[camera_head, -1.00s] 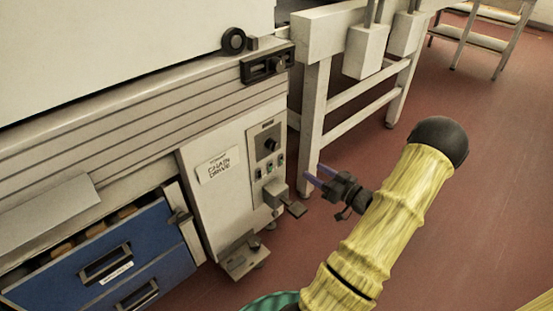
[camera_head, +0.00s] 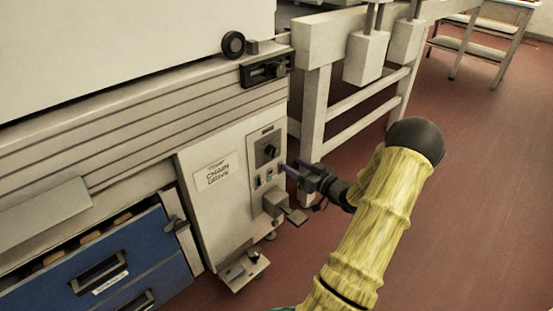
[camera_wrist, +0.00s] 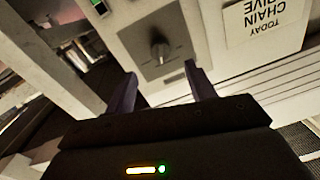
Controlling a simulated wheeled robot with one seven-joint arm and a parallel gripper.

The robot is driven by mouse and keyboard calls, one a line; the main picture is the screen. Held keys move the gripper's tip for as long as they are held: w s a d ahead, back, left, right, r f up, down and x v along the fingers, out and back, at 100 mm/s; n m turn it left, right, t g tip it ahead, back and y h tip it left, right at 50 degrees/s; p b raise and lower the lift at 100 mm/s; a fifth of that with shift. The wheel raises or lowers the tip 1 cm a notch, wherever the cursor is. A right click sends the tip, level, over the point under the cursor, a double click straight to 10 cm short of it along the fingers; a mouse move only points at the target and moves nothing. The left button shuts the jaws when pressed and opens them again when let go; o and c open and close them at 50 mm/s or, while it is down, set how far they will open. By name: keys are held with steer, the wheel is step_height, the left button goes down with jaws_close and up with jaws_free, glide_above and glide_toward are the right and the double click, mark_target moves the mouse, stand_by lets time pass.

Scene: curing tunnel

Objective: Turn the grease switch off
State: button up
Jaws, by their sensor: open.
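A control panel (camera_head: 258,145) is on the end face of the white machine. I cannot read which one is the grease switch. My gripper (camera_head: 286,169) is open and empty, just right of the panel and close to the switches. I see no contact with the panel.
A paper sign reading "chain drive" (camera_head: 215,172) is left of the panel. A grey box with a lever (camera_head: 277,202) juts out below the switches. A blue drawer (camera_head: 125,262) stands partly open at left. White frame legs (camera_head: 313,110) stand behind my gripper.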

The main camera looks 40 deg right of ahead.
mark_target(272, 152)
steer(key=w+a+b, duration=0.1)
steer(key=w+b, duration=0.1)
steer(key=w, duration=0.6)
steer(key=shift+w+b, duration=0.2)
steer(key=shift+b, duration=0.1)
steer(key=shift+a, duration=0.1)
steer(key=c, duration=1)
